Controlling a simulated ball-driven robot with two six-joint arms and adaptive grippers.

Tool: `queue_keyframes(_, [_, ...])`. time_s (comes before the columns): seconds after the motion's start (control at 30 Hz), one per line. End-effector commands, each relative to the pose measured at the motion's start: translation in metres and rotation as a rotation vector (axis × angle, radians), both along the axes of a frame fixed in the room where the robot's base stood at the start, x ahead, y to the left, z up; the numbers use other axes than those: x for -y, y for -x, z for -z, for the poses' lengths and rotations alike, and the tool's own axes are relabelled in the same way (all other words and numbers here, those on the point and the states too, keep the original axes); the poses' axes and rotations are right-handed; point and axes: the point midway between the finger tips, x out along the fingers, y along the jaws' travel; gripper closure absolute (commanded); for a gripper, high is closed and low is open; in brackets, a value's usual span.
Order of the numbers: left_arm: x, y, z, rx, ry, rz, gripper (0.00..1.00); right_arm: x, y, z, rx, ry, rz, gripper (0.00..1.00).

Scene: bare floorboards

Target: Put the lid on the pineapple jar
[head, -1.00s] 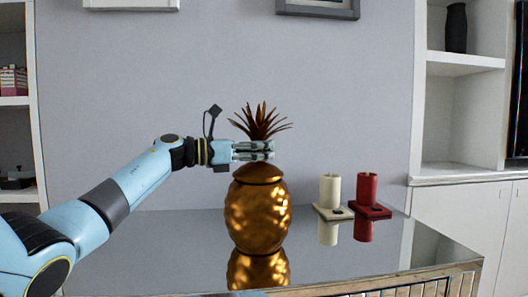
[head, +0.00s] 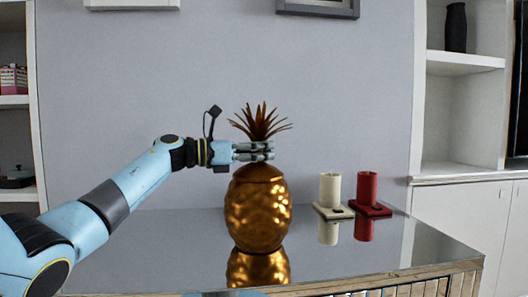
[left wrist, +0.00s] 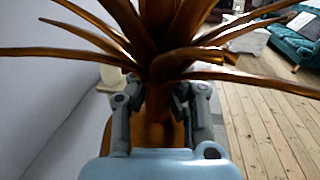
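The gold pineapple jar (head: 257,218) stands upright on the glossy table. Its lid, a gold cap with a tuft of brown leaves (head: 261,122), is at the jar's mouth. The cap looks flush with the jar body, with no clear gap from this side. My left gripper (head: 256,151) comes in level from the left and is shut on the lid just below the leaves. In the left wrist view the fingers stand on either side of the lid's stem (left wrist: 160,132), and the leaves hide much of what lies beyond. My right gripper is not in view.
A cream candle (head: 330,188) and a red candle (head: 367,188) stand on small bases to the right of the jar. The grey wall is behind the table (head: 425,245). The tabletop between jar and candles is clear. The left wrist view shows floorboards (left wrist: 270,125).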

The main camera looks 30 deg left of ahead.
Motion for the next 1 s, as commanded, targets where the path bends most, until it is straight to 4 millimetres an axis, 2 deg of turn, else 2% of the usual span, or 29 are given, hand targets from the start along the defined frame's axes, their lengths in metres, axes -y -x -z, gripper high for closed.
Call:
queue_keyframes(0.37, [0.0,0.0,-0.0008,0.001,0.0,0.0,1.0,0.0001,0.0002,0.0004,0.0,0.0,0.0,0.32])
queue_keyframes(0.63, [0.0,0.0,-0.0006,0.001,0.0,0.0,0.67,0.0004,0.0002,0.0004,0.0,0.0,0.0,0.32])
queue_keyframes(0.83, [0.0,0.0,-0.0005,0.001,0.0,0.0,0.66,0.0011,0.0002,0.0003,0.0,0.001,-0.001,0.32])
queue_keyframes(1.0, [0.0,0.0,0.0,0.0,0.0,0.0,0.44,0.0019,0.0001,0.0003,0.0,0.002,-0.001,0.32])
